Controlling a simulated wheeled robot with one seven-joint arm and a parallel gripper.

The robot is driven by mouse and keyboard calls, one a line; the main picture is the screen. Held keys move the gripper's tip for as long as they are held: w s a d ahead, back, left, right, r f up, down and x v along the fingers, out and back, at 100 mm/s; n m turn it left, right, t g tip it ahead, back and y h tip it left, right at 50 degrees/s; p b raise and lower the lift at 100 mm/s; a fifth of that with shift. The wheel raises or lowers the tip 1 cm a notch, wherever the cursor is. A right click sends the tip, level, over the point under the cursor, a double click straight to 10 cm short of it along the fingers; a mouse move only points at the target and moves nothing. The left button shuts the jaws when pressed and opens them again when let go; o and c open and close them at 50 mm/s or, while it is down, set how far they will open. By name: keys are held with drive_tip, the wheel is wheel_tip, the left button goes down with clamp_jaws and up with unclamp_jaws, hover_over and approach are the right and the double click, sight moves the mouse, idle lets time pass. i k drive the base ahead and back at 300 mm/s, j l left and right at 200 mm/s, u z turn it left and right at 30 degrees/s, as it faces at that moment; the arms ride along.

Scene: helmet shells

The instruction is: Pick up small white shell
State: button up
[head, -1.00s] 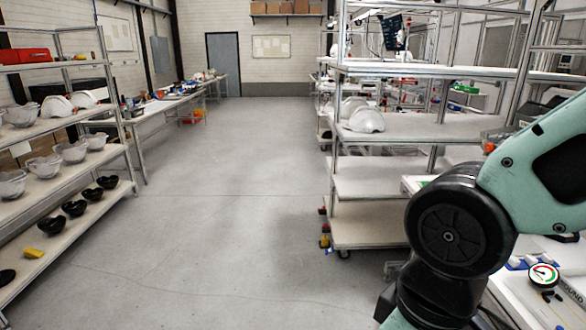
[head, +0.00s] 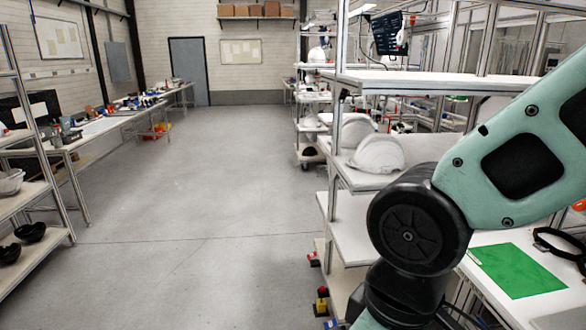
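Two white helmet shells sit on the middle shelf of the rack at the right in the head view. The nearer white shell (head: 378,154) is dome-shaped and lies beside my arm's joint. The farther white shell (head: 354,130) is partly hidden behind it. A small clear or white shell (head: 9,182) shows at the left edge, cut off by the frame. I cannot tell which one the task means. My gripper is not in view; only my green and black arm links show at the right.
The right rack's shelf (head: 353,180) stands close to my arm. A workbench with a green mat (head: 516,270) is at the lower right. The left rack (head: 37,190) holds black shells (head: 30,232). The grey floor between the racks is clear.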

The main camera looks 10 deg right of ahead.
sight(378, 153)
drive_tip(key=i, duration=1.95)
drive_tip(key=i+l+u, duration=0.35)
drive_tip(key=l, duration=0.45)
